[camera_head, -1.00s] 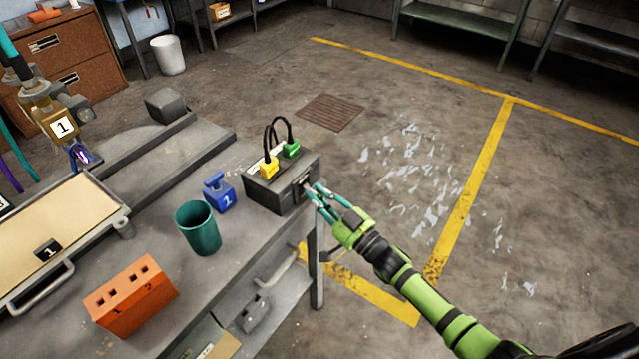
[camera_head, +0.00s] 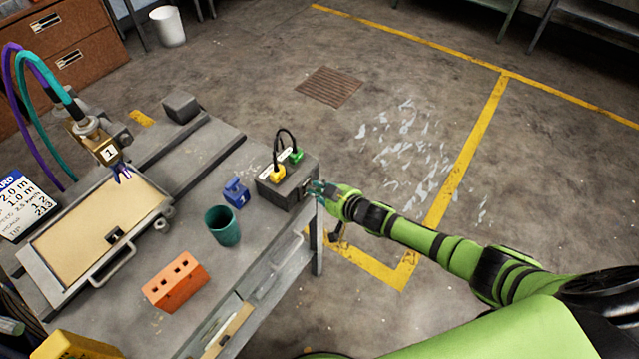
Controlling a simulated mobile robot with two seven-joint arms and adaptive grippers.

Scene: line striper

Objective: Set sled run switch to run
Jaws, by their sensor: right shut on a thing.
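The switch is on the box's right end face, mostly hidden behind the fingers. My right gripper (camera_head: 313,188), teal-fingered on a green arm, is at that end face and shut on the switch. Its setting cannot be read. My left gripper is not in view.
On the bench (camera_head: 251,236) stand a blue block (camera_head: 236,193), a teal cup (camera_head: 222,226) and an orange holed block (camera_head: 176,283). A framed tan board (camera_head: 95,228) lies left under a nozzle unit (camera_head: 108,152). The floor right of the bench is clear.

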